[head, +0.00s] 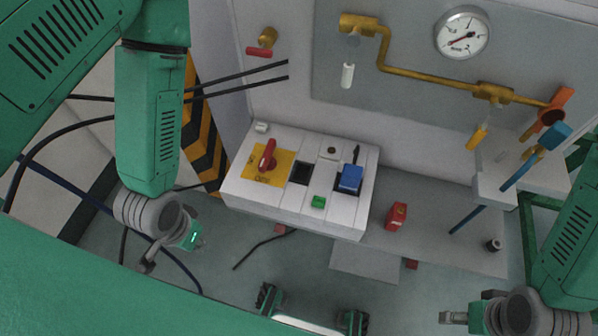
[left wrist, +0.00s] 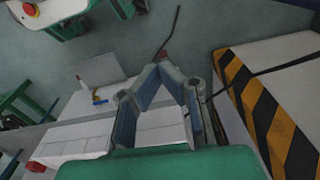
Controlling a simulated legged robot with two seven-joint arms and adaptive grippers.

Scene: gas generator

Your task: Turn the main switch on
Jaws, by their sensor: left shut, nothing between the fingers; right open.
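The main switch (head: 267,155) is a red rotary knob on a yellow plate (head: 266,178), at the left end of a white control box (head: 290,209). My left gripper (head: 197,235) is left of and nearer than the box, apart from the switch. Its fingers come together with nothing between them in the left wrist view (left wrist: 158,72). My right gripper (head: 446,318) is at the bottom right, open and empty, far from the switch. I cannot pick out the switch with certainty in the left wrist view.
The box also carries a blue switch (head: 350,179) and a green button (head: 318,202). A red block (head: 396,217) stands to its right. A gauge (head: 461,33) and brass pipe (head: 420,76) are on the back panel. Black cables (head: 240,80) run left of the box.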

